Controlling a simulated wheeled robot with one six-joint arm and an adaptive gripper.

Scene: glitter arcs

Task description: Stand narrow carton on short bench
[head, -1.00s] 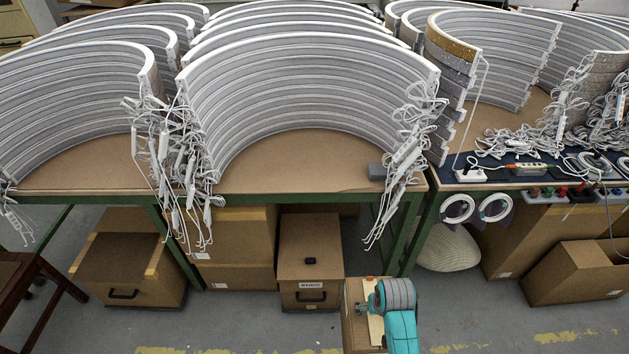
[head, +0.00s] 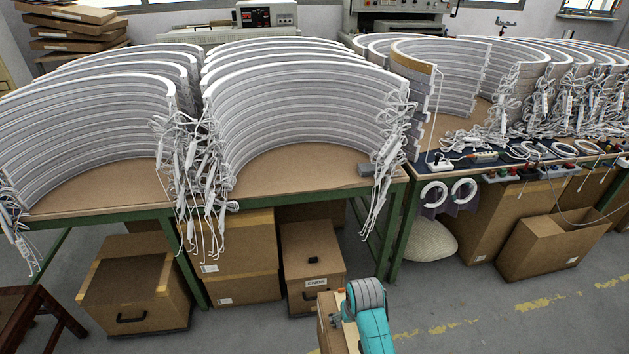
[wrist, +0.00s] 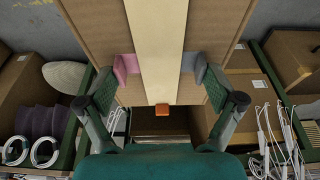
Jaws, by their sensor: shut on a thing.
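The narrow carton (head: 327,330) is brown with a paler strip. It is low in the head view, beside my teal arm, partly cut off by the bottom edge. In the wrist view the carton (wrist: 110,30) fills the upper middle, its pale strip running toward me. My gripper (wrist: 160,70) is shut on it, one finger at each side of the strip. I cannot tell which support is the short bench; a green-framed bench (head: 285,165) with a brown top stands ahead, bearing stacked curved white strips.
A second green-framed bench (head: 480,118) stands to the right with cables and sockets. Cables hang over the bench fronts. Brown boxes (head: 135,285) sit on the floor beneath. A dark wooden frame (head: 35,315) is at the lower left. The floor at the lower right is clear.

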